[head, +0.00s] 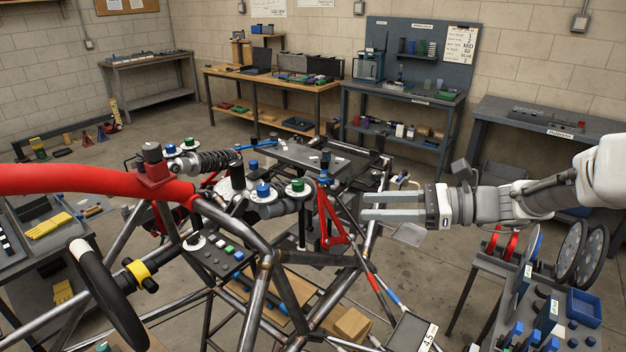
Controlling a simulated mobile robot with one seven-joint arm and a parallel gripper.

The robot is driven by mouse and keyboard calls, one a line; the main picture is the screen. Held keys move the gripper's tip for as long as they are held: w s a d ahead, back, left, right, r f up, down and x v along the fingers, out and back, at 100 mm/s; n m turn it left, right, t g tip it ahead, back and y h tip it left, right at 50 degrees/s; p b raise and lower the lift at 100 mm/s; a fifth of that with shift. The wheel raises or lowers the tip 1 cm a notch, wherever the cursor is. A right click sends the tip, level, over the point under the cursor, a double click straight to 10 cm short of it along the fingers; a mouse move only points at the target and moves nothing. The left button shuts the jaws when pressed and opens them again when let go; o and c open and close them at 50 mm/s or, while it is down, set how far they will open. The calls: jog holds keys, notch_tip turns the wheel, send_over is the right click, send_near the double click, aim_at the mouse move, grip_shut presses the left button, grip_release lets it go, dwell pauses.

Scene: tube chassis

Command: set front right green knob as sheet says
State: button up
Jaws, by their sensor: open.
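A green knob (297,185) sits on a white round dial on the tube chassis (270,240), near the middle of the picture. A blue knob (263,188) on a similar dial stands just left of it. Farther back left are another green knob (188,143) and a blue knob (170,148). The dial marks are too small to read. A sheet (461,44) with large print hangs on the back pegboard; its small lines are unreadable. My gripper (366,206) is open and empty, its fingers pointing left, apart from the green knob and to its right.
Chassis tubes, a red-orange bracket (332,222) and a black shock absorber (208,162) surround the dials. A steering wheel (100,292) is at front left. A bench with discs and a blue tray (584,307) stands at right. Workbenches line the back wall.

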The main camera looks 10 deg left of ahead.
aim_at(298, 182)
jog(key=w+a, duration=0.1)
jog(key=a, duration=0.4)
jog(key=w+a+m+y, duration=0.1)
jog(key=a, duration=0.4)
jog(key=w+a+m+t+y+p, duration=0.1)
jog(key=w+a, duration=0.1)
jog(key=a, duration=0.4)
jog(key=shift+w+r, duration=0.1)
grip_shut()
